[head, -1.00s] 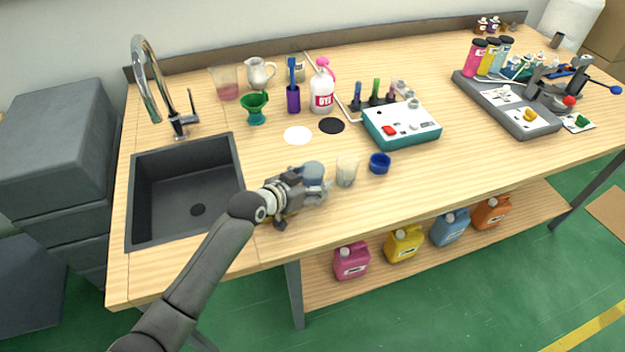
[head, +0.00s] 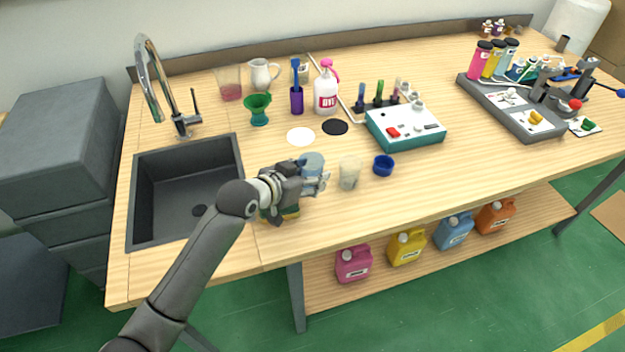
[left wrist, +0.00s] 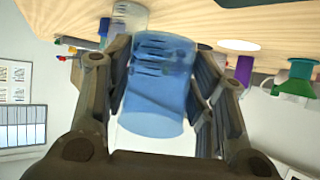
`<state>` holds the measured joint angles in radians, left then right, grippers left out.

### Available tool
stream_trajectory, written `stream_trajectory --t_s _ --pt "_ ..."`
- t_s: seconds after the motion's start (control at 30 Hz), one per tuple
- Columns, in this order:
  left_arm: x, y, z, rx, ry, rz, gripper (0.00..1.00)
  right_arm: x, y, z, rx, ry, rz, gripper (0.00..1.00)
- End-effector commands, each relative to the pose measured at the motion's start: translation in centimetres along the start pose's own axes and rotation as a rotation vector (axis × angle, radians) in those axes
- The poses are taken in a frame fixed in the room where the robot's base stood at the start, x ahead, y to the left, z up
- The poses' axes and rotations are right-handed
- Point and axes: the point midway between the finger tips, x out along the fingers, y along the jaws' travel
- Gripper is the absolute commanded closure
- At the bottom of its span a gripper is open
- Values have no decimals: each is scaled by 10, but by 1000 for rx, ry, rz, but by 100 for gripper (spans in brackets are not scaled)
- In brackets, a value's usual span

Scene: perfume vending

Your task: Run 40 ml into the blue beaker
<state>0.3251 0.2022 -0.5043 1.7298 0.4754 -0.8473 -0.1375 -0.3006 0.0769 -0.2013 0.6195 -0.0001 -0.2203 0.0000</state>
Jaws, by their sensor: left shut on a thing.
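The blue beaker (head: 312,163) is translucent, with dark graduation marks that show in the left wrist view (left wrist: 160,85). My left gripper (head: 308,182) is shut on its sides, and the beaker sits between the two fingers. The gripper is over the front part of the bench, just right of the sink. I cannot tell whether the beaker holds any liquid. A curved metal tap (head: 153,85) with a side lever (head: 196,108) stands behind the dark sink (head: 186,190). My right gripper is not in view.
A clear beaker (head: 349,173) and a small blue cup (head: 383,164) stand close to the right of my left gripper. White and black discs (head: 335,127) lie behind. A teal-and-white device (head: 405,127) and a grey rack (head: 520,105) stand farther right.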

Motion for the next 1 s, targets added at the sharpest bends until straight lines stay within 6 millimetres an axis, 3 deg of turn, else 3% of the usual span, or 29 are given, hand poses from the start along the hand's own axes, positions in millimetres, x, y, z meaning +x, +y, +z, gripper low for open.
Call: stream_trajectory --t_s 0.17,0.5,0.7,1.0 --pt "-45 7 -19 5 6 -1 67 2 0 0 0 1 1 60" --pt "-112 22 -11 3 2 0 67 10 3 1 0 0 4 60" --pt "-131 27 -10 1 3 0 67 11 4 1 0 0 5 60" --pt "-137 28 -10 0 2 0 67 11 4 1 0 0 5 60"
